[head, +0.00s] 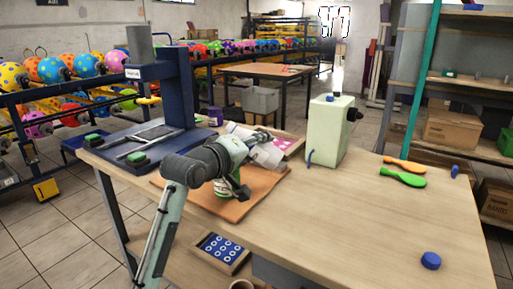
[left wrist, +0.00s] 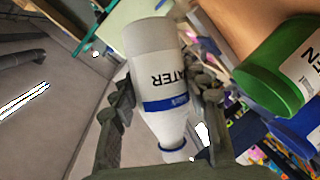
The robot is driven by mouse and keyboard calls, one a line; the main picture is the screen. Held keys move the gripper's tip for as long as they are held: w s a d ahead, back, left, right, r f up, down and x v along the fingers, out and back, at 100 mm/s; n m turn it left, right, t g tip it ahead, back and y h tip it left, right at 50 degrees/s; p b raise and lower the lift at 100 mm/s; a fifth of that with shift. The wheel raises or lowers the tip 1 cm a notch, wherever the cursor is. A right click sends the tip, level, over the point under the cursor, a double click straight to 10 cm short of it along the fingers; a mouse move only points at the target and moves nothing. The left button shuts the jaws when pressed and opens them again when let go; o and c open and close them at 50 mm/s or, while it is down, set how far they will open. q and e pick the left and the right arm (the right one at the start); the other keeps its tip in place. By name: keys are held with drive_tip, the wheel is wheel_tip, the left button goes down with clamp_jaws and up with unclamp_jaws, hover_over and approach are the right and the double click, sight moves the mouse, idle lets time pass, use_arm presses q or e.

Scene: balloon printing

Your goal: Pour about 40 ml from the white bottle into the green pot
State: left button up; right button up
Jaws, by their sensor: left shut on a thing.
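My left gripper (head: 243,150) is shut on the white bottle (head: 267,156), above the brown mat. In the left wrist view the bottle (left wrist: 158,85) lies between the two fingers (left wrist: 165,100), with a white label, "WATER" lettering and a blue band. The bottle is tilted in the head view. The green pot (head: 243,193) stands on the mat below the gripper and is partly hidden by it. In the left wrist view the green pot (left wrist: 268,82) is to the right of the bottle, apart from it. I cannot see any liquid flowing. My right gripper is out of view.
The brown mat (head: 268,184) lies on the wooden table (head: 340,215). A pale green machine (head: 328,130) stands behind it on the right. A blue press frame (head: 180,95) stands on the left. Paddles (head: 402,178) and a blue cap (head: 430,260) lie right; the table's front right is mostly clear.

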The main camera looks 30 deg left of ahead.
use_arm(q)
drive_tip(key=shift+d, duration=0.1)
idle(0.3)
drive_tip(key=shift+d+f+n+t+h, duration=0.1)
drive_tip(key=shift+f+n+t+h, duration=0.15)
drive_tip(key=shift+n, duration=0.25)
drive_tip(key=shift+d+f+n, duration=0.1)
drive_tip(key=shift+n, duration=0.2)
drive_tip(key=shift+w, duration=0.1)
drive_tip(key=shift+t+h, duration=0.25)
drive_tip(key=shift+f+n, duration=0.15)
drive_tip(key=shift+n, duration=0.15)
